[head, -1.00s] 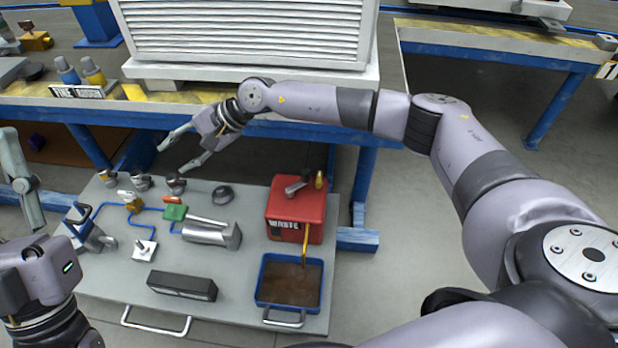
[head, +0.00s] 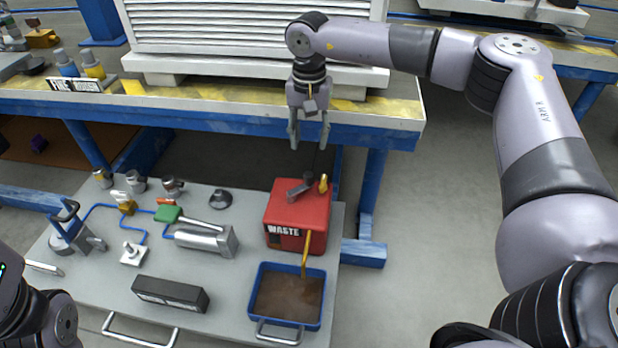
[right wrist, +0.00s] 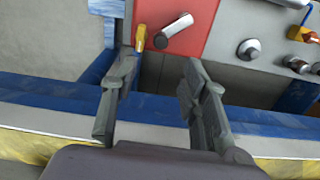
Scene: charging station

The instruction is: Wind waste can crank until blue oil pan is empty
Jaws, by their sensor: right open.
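The red waste can (head: 283,232) stands on the grey board, with a grey crank (head: 299,189) and a brass fitting (head: 323,184) on top. A brass pipe (head: 306,250) runs from it down to the blue oil pan (head: 256,328), which holds brown oil (head: 288,297). My right gripper (head: 309,143) points down, open and empty, above and behind the can. In the right wrist view, the crank (right wrist: 174,31) lies beyond the open fingers (right wrist: 160,75), apart from them. My left arm shows at the lower left; a finger (head: 42,267) is visible, its opening unclear.
The blue-framed bench (head: 220,114) runs behind the board, close to my right gripper. The grey board (head: 232,297) also carries valves, a green block (head: 168,213), a cylinder (head: 205,240) and a dark box (head: 170,293). Bare floor (head: 420,230) lies to the right.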

